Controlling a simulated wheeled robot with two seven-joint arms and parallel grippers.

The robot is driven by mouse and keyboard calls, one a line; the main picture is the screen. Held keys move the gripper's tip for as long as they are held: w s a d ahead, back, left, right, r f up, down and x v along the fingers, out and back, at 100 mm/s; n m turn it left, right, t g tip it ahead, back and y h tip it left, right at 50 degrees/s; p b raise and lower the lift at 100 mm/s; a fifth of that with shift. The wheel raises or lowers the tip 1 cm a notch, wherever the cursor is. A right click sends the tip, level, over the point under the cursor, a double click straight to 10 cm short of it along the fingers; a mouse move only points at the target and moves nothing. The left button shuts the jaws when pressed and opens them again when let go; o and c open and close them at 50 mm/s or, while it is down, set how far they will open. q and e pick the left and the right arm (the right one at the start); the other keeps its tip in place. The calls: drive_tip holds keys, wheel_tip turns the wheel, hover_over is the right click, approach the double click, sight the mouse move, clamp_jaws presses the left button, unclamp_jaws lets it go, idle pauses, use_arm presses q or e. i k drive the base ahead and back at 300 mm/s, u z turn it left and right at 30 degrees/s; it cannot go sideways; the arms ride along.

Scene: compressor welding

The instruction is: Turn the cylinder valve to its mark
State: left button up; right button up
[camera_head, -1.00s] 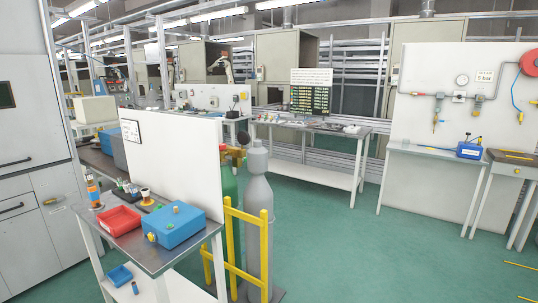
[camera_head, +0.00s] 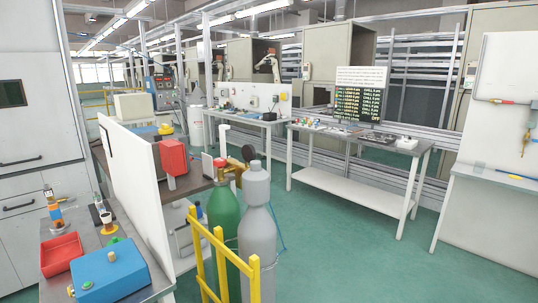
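A green gas cylinder (camera_head: 224,213) and a grey gas cylinder (camera_head: 257,222) stand upright side by side behind a yellow rack (camera_head: 222,252). A brass-coloured valve and regulator (camera_head: 236,170) with a dark round gauge (camera_head: 248,153) sit at the top of the green cylinder. The grey cylinder has a plain grey cap. The valve's mark is too small to make out. The rack hides part of the cylinders' lower bodies. Neither of my grippers shows in the view.
A white upright panel (camera_head: 134,198) stands left of the cylinders. In front of it, a bench holds a blue box (camera_head: 110,273) and a red tray (camera_head: 61,254). Green floor (camera_head: 340,245) is clear to the right, before a white-legged table (camera_head: 350,193).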

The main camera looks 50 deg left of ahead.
sight(220, 163)
drive_tip(key=u, duration=0.1)
drive_tip(key=i, duration=1.95)
drive_tip(key=u, duration=0.85)
drive_tip(key=i, duration=1)
drive_tip(key=u, duration=1.7)
drive_tip(key=i, duration=0.65)
drive_tip(key=u, duration=0.45)
